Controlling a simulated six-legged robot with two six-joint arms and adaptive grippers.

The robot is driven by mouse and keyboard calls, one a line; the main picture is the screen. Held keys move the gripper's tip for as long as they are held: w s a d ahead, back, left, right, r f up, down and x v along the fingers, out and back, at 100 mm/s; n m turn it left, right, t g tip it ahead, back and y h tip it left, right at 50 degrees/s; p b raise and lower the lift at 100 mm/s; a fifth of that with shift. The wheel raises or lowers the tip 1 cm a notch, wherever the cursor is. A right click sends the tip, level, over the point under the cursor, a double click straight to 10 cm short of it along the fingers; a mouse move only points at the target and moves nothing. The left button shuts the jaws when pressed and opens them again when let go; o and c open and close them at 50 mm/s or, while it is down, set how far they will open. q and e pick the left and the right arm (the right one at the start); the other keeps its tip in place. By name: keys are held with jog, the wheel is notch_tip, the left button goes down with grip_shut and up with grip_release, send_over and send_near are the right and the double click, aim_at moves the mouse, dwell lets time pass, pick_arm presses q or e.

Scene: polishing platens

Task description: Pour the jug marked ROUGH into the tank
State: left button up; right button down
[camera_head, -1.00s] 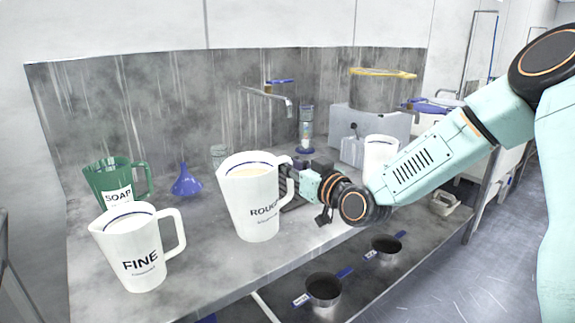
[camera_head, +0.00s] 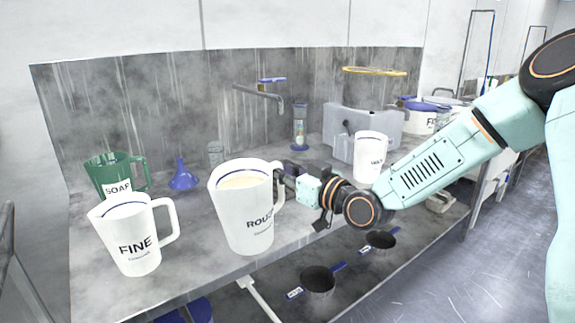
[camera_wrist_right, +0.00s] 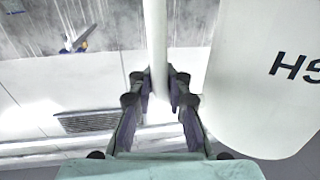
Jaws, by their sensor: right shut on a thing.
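The white ROUGH jug (camera_head: 240,215) stands out at the centre of the head view, nearly upright, with pale liquid inside. My right gripper (camera_head: 288,180) is shut on its handle, from the right. In the right wrist view the fingers (camera_wrist_right: 158,105) close around the white handle (camera_wrist_right: 157,40), and the jug body (camera_wrist_right: 262,85) fills the right side. I cannot tell for sure whether its base clears the counter. A grey box-shaped unit (camera_head: 345,125) stands at the back right; I cannot tell whether it is the tank. My left gripper is not in view.
The white FINE jug (camera_head: 130,245) and green SOAP jug (camera_head: 112,172) stand at the left, with a blue funnel (camera_head: 184,178) behind. A tap (camera_head: 262,93) projects from the splashback. Another white jug (camera_head: 370,155) stands near the grey unit. Pans (camera_head: 318,281) sit below the counter.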

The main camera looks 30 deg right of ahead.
aim_at(252, 243)
jog(key=s+a+f+n+g+y, duration=0.1)
jog(key=s+a+f+n+y, duration=0.1)
jog(key=s+a+f, duration=0.1)
jog(key=s+a+f+n+g+y, duration=0.2)
jog(key=a+f+y, duration=0.1)
jog(key=a, duration=0.1)
jog(key=s+a+f+n+g+y+b, duration=0.1)
jog(key=s+a+f+n+y, duration=0.1)
jog(key=s+a+f, duration=0.1)
jog(key=shift+s+a+y, duration=0.3)
jog(key=shift+a+y, duration=0.1)
jog(key=s+a+f+n+g+y, duration=0.2)
jog(key=s+a+f+g, duration=0.1)
jog(key=s+f, duration=0.4)
jog(key=shift+s+a+f+y+b, duration=0.2)
jog(key=shift+s+a+y+b, duration=0.1)
jog(key=shift+s+a+b, duration=0.1)
